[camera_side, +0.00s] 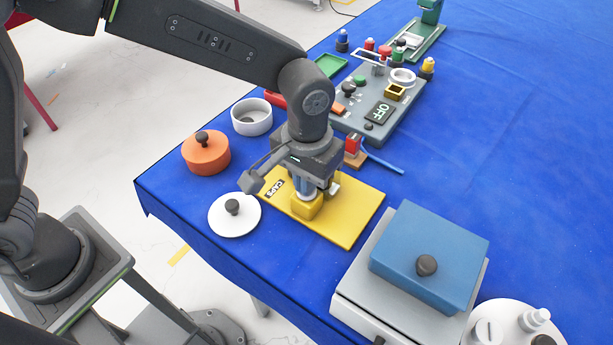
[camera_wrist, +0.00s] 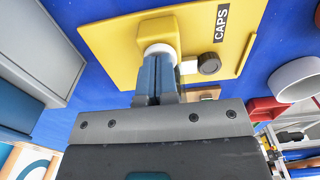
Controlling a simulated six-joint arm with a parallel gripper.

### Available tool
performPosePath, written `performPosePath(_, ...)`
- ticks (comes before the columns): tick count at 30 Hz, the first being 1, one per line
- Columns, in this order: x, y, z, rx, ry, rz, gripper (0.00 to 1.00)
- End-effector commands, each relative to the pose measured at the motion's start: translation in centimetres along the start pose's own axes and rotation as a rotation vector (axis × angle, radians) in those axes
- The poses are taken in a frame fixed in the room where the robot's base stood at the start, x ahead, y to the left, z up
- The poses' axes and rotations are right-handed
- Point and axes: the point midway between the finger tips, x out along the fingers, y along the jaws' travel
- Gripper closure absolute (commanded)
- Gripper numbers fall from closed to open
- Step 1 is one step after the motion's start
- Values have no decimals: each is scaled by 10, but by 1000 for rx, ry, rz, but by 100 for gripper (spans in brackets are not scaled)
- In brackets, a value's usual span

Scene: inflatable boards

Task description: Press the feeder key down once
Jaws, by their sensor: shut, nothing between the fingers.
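The feeder is a flat yellow board (camera_side: 345,222) labelled CAPS, also in the wrist view (camera_wrist: 110,50). A raised yellow block (camera_side: 306,208) stands on it, also in the wrist view (camera_wrist: 158,28). A round white part (camera_wrist: 158,50), which looks like the key, is at the block, partly hidden by my fingers. My gripper (camera_side: 304,190) is shut and empty, pointing down over the block. In the wrist view its blue fingertips (camera_wrist: 158,58) overlap the white part; I cannot tell whether they touch or press it. A dark round piece with a pale side (camera_wrist: 208,64) is beside the block.
A blue box (camera_side: 430,250) on a grey base stands at the right front. A white lid (camera_side: 234,215), an orange pot (camera_side: 206,155) and a white bowl (camera_side: 251,117) are left of the board. A grey panel marked OFF (camera_side: 350,118) is behind. The blue cloth at far right is clear.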

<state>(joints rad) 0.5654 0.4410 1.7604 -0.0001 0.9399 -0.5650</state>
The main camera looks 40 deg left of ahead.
Motion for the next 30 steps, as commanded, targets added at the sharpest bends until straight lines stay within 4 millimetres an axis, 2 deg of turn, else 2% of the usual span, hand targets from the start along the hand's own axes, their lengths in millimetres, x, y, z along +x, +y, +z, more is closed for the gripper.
performPosePath(10,-2,0,0,1,-2,-2,100)
performPosePath(30,-35,0,0,0,1,0,100)
